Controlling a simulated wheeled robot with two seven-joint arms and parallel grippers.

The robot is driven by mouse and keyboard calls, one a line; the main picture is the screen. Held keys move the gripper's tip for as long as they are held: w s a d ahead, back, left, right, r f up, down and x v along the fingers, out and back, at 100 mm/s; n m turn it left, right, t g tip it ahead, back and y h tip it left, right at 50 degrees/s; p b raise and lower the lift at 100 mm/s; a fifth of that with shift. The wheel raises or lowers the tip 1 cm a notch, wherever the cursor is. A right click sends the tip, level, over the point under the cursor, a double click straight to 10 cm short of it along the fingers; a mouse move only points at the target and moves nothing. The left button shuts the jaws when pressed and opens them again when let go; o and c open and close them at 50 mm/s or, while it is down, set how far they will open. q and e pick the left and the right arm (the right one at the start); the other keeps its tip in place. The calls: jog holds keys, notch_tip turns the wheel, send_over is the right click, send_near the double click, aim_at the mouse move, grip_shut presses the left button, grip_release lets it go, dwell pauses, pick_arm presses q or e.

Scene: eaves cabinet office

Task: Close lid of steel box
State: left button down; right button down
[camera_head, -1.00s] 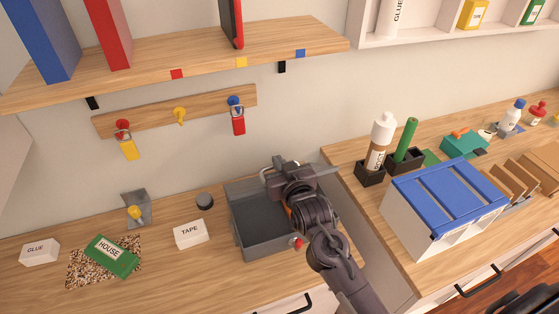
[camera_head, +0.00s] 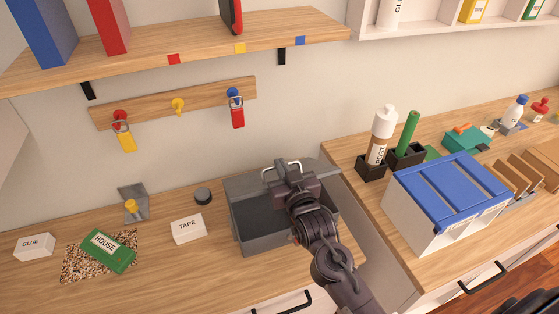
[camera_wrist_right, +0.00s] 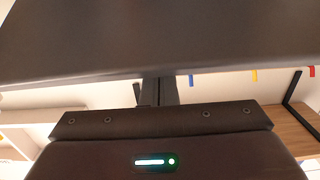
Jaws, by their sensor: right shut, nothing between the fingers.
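The grey steel box (camera_head: 262,240) stands on the wooden worktop near its right end. Its dark inside shows on the left. Its lid (camera_head: 243,186) is raised at a slant along the back, with a pale metal handle (camera_head: 268,171). My right gripper (camera_head: 288,176) is shut and empty at the lid, overlapping the handle area. In the right wrist view a broad dark panel (camera_wrist_right: 160,40), seemingly the lid, fills the top. The gripper's fingers (camera_wrist_right: 158,91) reach its edge and their tips are hidden, so contact is unclear. My left gripper is not in view.
A TAPE box (camera_head: 188,229) and a dark round tin (camera_head: 203,196) stand left of the steel box. A wall shelf (camera_head: 180,55) and a padlock rack (camera_head: 205,97) are above. A blue-topped white bin (camera_head: 415,215) and holders stand on the right counter.

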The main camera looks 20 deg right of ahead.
jog(key=s+f+b, duration=0.1)
jog(key=f, duration=0.1)
jog(key=s+f+b, duration=0.2)
jog(key=shift+s+f, duration=0.15)
jog(key=shift+f, duration=0.1)
jog(key=shift+s+d+f+t+b, duration=0.1)
jog(key=shift+s+f+t+b, duration=0.45)
jog(key=shift+b, duration=0.95)
jog(key=shift+s+a+f+t+b, duration=0.1)
jog(key=shift+s+f+t+b, duration=0.1)
jog(key=shift+f+t+b, duration=0.95)
jog(key=shift+s+d+f+t+b, duration=0.1)
jog(key=shift+s+f+t+b, duration=0.25)
jog(key=shift+b, duration=1.45)
jog(key=shift+r, duration=0.2)
